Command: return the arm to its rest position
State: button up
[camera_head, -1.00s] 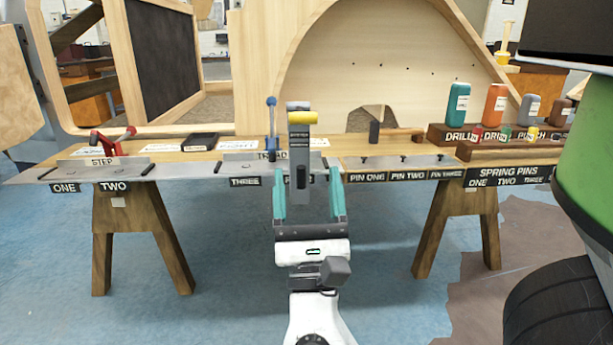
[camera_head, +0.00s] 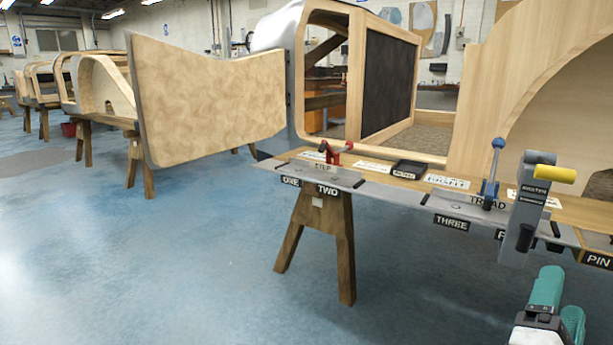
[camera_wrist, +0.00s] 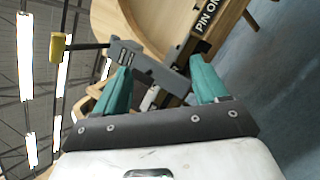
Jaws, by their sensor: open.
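My gripper (camera_head: 557,300) is at the lower right of the head view, with teal fingers and a white body, partly cut off by the frame's bottom edge. In the wrist view the two teal fingers (camera_wrist: 160,85) stand apart with nothing held between them. A grey upright tool with a yellow handle (camera_head: 533,205) stands at the bench's front edge, just beyond the gripper. The same grey tool (camera_wrist: 150,68) shows past the fingertips in the wrist view, and its contact with the fingers cannot be told.
The wooden bench (camera_head: 400,187) on trestle legs holds a red clamp (camera_head: 334,152), a black tray (camera_head: 409,169) and a blue-handled tool (camera_head: 491,178). Wooden bodyframes (camera_head: 215,95) stand behind and to the left. The blue floor (camera_head: 160,260) at left is open.

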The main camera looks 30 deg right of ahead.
jog(key=w+a+f+m+y, duration=0.15)
jog(key=f+m+y, duration=0.35)
jog(key=f, duration=0.7)
jog(key=w+a+f+m+y, duration=0.1)
jog(key=a+f+m+y, duration=0.15)
jog(key=f+y, duration=0.65)
jog(key=s+a+f+m+g+y, duration=0.3)
jog(key=a+f+y, duration=0.4)
jog(key=a+f, duration=0.85)
notch_tip(320, 180, up, 38)
jog(key=s+a+n+p, duration=0.1)
jog(key=p, duration=3.7)
jog(key=shift+a+g, duration=0.15)
jog(key=shift+g, duration=0.15)
jog(key=shift+r, duration=0.1)
